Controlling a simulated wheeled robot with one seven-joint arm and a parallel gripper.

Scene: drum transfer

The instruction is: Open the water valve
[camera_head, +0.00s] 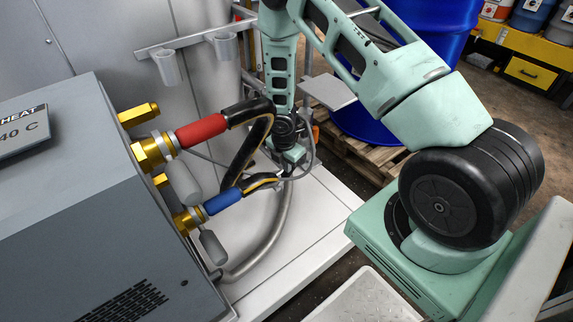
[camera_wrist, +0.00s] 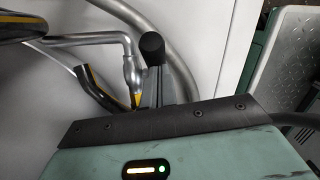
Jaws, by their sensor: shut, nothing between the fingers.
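A grey heater unit (camera_head: 90,210) stands at the left. Brass valves come out of its side: the upper brass valve (camera_head: 152,150) joins a red hose end (camera_head: 201,131), the lower brass valve (camera_head: 188,219) a blue hose end (camera_head: 222,200). A grey lever handle (camera_head: 183,184) sits by the upper valve and another grey lever handle (camera_head: 212,247) by the lower one. Which is the water valve, I cannot tell. My gripper (camera_head: 290,156) is right of the hoses, apart from both handles. In the wrist view my gripper (camera_wrist: 152,50) is shut and empty; no handle shows there.
Black hoses with yellow stripes (camera_head: 247,155) and a bent metal pipe (camera_head: 272,235) lie between the unit and my gripper. A rail with grey cups (camera_head: 224,47) is behind. A blue drum (camera_head: 425,30) stands on a wooden pallet (camera_head: 375,155) at the back right. The light platform (camera_head: 320,215) has clear room.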

